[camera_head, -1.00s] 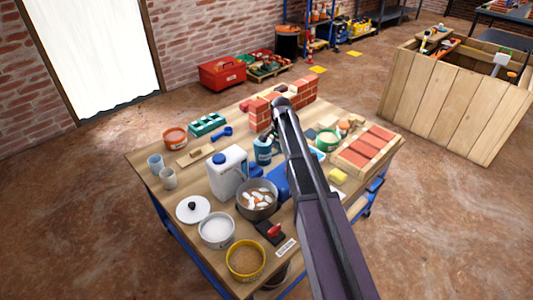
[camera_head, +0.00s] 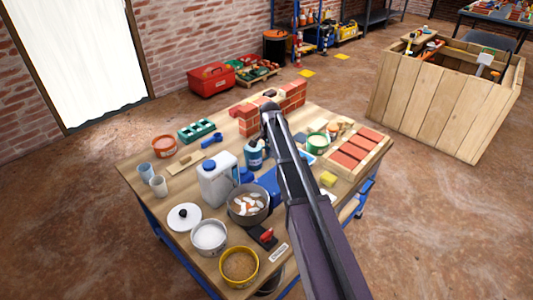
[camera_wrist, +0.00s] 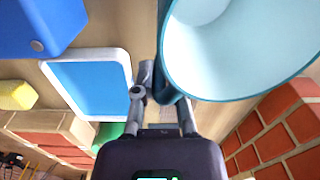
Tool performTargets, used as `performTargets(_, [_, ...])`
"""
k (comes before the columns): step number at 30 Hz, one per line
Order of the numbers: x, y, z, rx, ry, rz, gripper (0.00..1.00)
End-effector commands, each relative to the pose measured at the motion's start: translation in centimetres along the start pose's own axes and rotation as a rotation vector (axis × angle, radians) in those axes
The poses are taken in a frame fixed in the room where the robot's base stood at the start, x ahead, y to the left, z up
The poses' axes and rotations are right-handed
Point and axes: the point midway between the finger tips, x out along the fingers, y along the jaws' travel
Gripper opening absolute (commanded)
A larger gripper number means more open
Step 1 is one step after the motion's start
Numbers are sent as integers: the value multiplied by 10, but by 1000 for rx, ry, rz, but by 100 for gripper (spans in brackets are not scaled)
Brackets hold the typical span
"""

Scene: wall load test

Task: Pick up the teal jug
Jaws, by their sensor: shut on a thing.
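The teal jug (camera_head: 254,157) is in the middle of the workbench in the head view, partly hidden by my arm. In the wrist view the jug (camera_wrist: 240,50) fills the upper right, with its pale inside and teal rim facing the camera. My gripper (camera_wrist: 165,98) is shut on the jug at its handle, on the left side of the rim. The head view does not show the fingers clearly behind the arm. I cannot tell whether the jug's base touches the bench.
A low brick wall (camera_head: 249,121) stands just behind the jug. A white jerrycan (camera_head: 217,181), a pot of pale pieces (camera_head: 248,206) and a blue box (camera_wrist: 38,25) are close by. A blue-and-white tray (camera_wrist: 90,85) and a wooden tray of bricks (camera_head: 328,165) lie on the other side.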

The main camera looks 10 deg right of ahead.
Motion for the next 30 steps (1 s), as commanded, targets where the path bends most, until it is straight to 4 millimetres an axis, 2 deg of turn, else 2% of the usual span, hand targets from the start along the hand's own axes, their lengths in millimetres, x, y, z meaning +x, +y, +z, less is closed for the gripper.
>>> performTargets(14, [-9, 0, 0, 0, 0, 0, 0])
performTargets(30, [-35, 0, 0, 0, 0, 0, 0])
